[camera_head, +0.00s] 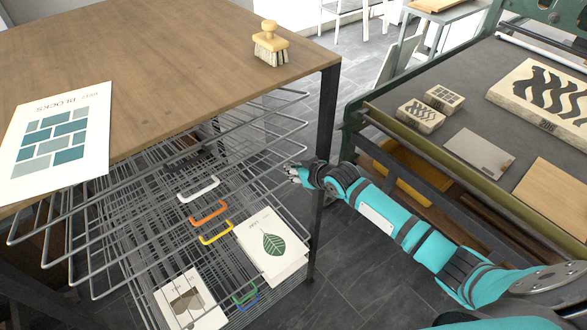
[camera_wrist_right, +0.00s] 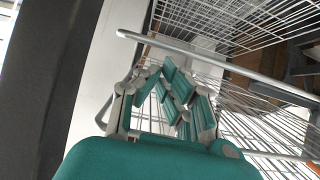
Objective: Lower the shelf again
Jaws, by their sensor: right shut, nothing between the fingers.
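A drying rack of wire shelves (camera_head: 92,255) stands under and in front of the wooden table. Several upper shelves are swung up and fanned at a tilt; the lower ones lie close together. White (camera_head: 198,189), orange (camera_head: 208,212), yellow (camera_head: 216,233) and green (camera_head: 244,293) handles show along the rack. My right gripper (camera_head: 292,171) is shut and empty at the right side of the raised shelves. In the right wrist view its fingers (camera_wrist_right: 170,98) are beside a thick wire bar (camera_wrist_right: 215,66); I cannot tell whether they touch. My left gripper is out of view.
A leaf print (camera_head: 272,246) and a brown-shape print (camera_head: 190,299) lie low in the rack. The wooden table (camera_head: 165,60) holds a brush (camera_head: 270,44) and a blocks sheet (camera_head: 58,140). A press bed (camera_head: 455,120) with blocks stands right. A dark table leg (camera_head: 325,150) stands beside my right gripper.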

